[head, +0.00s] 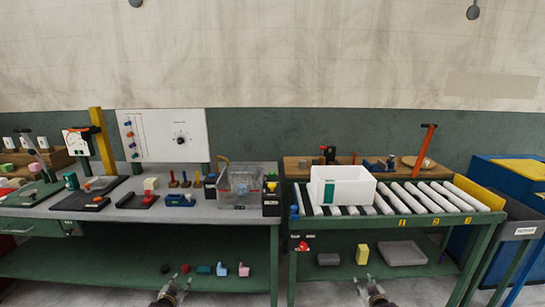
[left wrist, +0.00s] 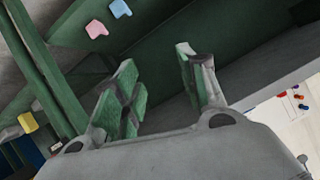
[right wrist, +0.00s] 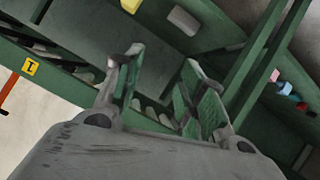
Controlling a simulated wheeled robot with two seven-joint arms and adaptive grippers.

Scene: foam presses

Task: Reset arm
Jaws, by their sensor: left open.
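My left gripper (head: 175,287) is at the bottom of the head view, low in front of the left workbench. In the left wrist view its two green-padded fingers (left wrist: 160,95) stand apart with nothing between them. My right gripper (head: 371,290) is at the bottom of the head view, in front of the roller table. In the right wrist view its green-padded fingers (right wrist: 165,90) are spread and empty. Both grippers are apart from the furniture and objects.
The grey workbench (head: 130,212) holds several tools, presses and a clear box (head: 247,185). A white bin (head: 342,187) stands on the roller conveyor (head: 440,198). Lower shelves hold foam pieces, such as a yellow block (head: 362,254) and a pink one (head: 243,269). Blue bins (head: 490,180) stand at right.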

